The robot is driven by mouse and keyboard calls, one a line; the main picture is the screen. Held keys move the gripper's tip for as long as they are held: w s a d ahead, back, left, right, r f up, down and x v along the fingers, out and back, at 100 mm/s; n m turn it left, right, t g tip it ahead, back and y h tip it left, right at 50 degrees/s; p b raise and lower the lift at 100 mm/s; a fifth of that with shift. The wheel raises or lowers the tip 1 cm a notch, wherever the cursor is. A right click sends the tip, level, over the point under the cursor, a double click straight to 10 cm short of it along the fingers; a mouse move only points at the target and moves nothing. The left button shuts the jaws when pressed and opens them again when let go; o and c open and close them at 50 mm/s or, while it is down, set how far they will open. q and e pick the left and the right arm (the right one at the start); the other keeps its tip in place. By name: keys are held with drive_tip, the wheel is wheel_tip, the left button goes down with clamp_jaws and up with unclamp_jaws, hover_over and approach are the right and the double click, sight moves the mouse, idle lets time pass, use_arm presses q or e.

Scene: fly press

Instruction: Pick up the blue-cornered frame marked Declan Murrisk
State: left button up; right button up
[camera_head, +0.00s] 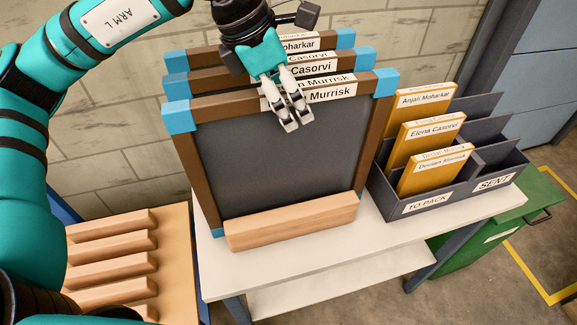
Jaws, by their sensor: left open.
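The blue-cornered frame marked Murrisk (275,160) stands upright at the front of a row on the white table. It has brown bars, a dark panel and a white label (335,92) on its top bar. My left gripper hides the first name on the label. My left gripper (298,121) is open and points down at the middle of the top bar, in front of the label and panel. I cannot tell whether its fingers touch the frame. My right gripper is not in view.
Similar frames marked Casorvi (310,68) and Moharkar (303,44) stand close behind. A wooden block (292,222) lies along the front frame's foot. A grey TO PACK / SENT rack (480,180) with orange cards stands right. A slotted wooden stand (175,235) is at lower left.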

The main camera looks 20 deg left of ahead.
use_arm(q)
drive_tip(key=shift+f, duration=0.1)
idle(0.3)
clamp_jaws()
idle(0.4)
